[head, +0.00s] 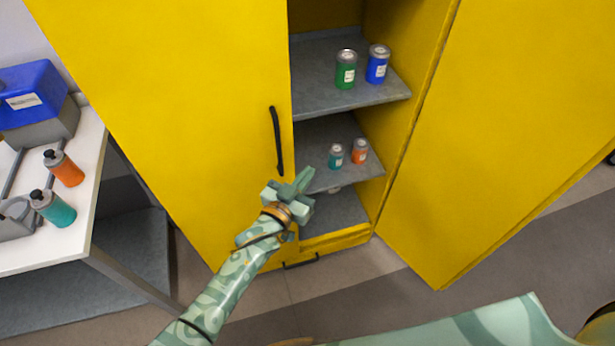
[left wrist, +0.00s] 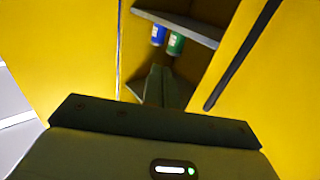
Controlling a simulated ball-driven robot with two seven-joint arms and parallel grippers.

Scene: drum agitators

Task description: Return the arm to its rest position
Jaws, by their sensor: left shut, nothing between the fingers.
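My left arm reaches up from the bottom of the head view. Its gripper (head: 304,180) is shut and empty, in front of the open part of the yellow cabinet (head: 215,120), near the edge of the left door. In the left wrist view the shut fingers (left wrist: 160,82) point toward the shelves. My right gripper is not in view; a pale green patterned part of mine shows at the bottom right of the head view.
A green can (head: 346,70) and a blue can (head: 377,64) stand on the upper shelf. A teal can (head: 336,156) and an orange can (head: 360,151) stand on the middle shelf. The black door handle (head: 277,140) juts out beside my gripper. A white table (head: 85,215) with bottles stands left.

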